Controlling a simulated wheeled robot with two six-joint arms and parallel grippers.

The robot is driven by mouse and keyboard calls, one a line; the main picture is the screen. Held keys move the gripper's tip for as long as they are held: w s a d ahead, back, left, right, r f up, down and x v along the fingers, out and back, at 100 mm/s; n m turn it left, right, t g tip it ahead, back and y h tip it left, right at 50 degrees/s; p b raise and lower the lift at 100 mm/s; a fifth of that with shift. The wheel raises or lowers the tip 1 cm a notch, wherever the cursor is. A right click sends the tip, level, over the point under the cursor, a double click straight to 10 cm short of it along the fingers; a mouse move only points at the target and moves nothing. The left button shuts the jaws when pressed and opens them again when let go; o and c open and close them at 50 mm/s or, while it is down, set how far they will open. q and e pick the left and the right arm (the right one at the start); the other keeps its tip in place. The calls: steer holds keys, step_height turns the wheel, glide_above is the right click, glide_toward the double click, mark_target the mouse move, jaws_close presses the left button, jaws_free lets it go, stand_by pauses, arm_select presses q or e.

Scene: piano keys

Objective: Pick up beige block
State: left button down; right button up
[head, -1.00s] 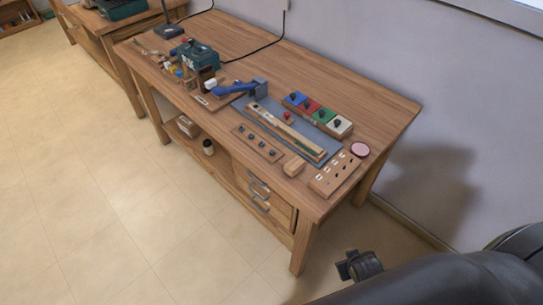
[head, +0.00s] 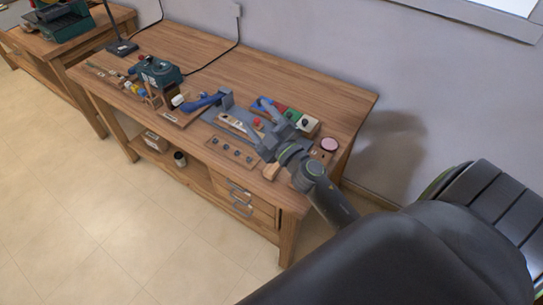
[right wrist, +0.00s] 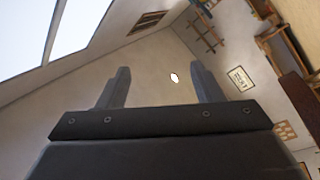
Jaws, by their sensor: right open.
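The beige block (head: 271,172) lies on the front part of the wooden workbench (head: 330,95), near its right end. My right gripper (head: 262,124) hangs over the bench, beyond the block and slightly to its left in the head view, apart from it. In the right wrist view, my right gripper (right wrist: 160,70) shows two fingers spread wide with nothing between them. That view looks out at walls and a framed sign, and the block is not in it. My left gripper is not in view.
A wooden board with several dark knobs (head: 230,152) lies left of the block. Coloured panels, a pink disc (head: 329,144) and a blue-handled tool (head: 203,102) lie around my right arm. A green machine (head: 158,72) stands at the left. The bench's back right is clear.

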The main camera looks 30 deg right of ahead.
steer(key=w+a+r+n+g+y, duration=0.2)
steer(key=w+a+n+g+y, duration=0.15)
steer(key=a+n+y, duration=0.55)
steer(key=n+g+h+p, duration=0.1)
steer(key=n+g+h, duration=0.2)
steer(key=g+h, duration=1.05)
glide_above(272, 167)
step_height(272, 167, down, 9)
steer(key=g+y, duration=0.3)
steer(key=f+b, duration=1.1)
steer(key=shift+w+a+f, duration=0.2)
steer(key=shift+f, duration=0.1)
steer(key=shift+s+d+f+b, duration=0.1)
steer(key=shift+f+b, duration=0.65)
steer(key=shift+b, duration=0.05)
steer(key=shift+s+f, duration=0.15)
steer(key=shift+f, duration=0.15)
step_height(272, 167, down, 2)
steer(key=shift+d+f+p, duration=0.1)
steer(key=shift+f+p, duration=0.05)
steer(key=shift+p, duration=0.25)
steer(key=shift+f, duration=0.4)
